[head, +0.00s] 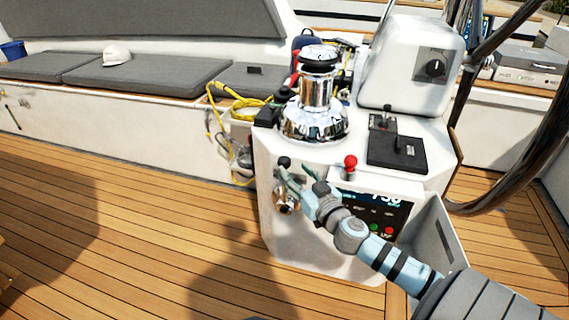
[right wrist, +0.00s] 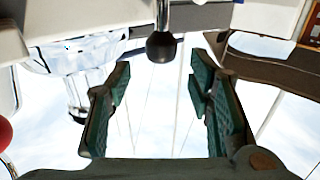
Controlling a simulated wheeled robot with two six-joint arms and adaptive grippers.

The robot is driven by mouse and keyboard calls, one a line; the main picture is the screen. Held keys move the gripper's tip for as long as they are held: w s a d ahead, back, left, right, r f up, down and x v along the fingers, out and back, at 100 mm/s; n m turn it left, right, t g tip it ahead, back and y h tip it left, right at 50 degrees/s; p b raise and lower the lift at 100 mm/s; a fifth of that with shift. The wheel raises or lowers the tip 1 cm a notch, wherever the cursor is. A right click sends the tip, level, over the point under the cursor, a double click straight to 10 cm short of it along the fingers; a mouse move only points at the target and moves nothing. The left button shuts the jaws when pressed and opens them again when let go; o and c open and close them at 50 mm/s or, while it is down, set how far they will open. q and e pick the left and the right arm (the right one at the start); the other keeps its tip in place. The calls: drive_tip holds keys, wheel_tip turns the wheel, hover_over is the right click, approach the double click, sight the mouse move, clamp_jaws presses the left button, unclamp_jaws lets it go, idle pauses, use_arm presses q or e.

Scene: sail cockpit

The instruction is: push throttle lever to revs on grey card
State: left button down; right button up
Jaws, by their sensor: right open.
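The throttle lever has a black ball knob (head: 284,161) and stands at the left front of the white console. In the right wrist view its knob (right wrist: 161,47) and metal rod show ahead, near the line between my fingers. My right gripper (head: 296,173) is open, with its green-padded fingers (right wrist: 160,88) just short of the knob and nothing gripped. The revs display (head: 365,198) on the console's front panel is lit but partly hidden by my right arm, so I cannot read the whole figure. I cannot pick out a grey card. My left gripper is out of view.
A red-knobbed lever (head: 350,162) stands right of my gripper. A chrome winch (head: 316,95) and a black hatch plate (head: 398,152) sit on the console (head: 265,205). A steering wheel (head: 525,150) curves at the right. The teak deck (head: 100,230) at left is clear.

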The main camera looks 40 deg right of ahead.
sight(287, 162)
drive_tip(key=w, duration=0.2)
drive_tip(key=w+p, duration=0.1)
drive_tip(key=w+d, duration=0.1)
drive_tip(key=w, duration=0.1)
drive_tip(key=shift+w+r, duration=0.2)
drive_tip(key=shift+w, duration=0.1)
drive_tip(key=shift+w+f, duration=0.15)
drive_tip(key=shift+w, duration=0.4)
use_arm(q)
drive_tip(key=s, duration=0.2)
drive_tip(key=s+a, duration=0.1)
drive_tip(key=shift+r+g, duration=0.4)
use_arm(e)
drive_tip(key=shift+c, duration=0.3)
clamp_jaws()
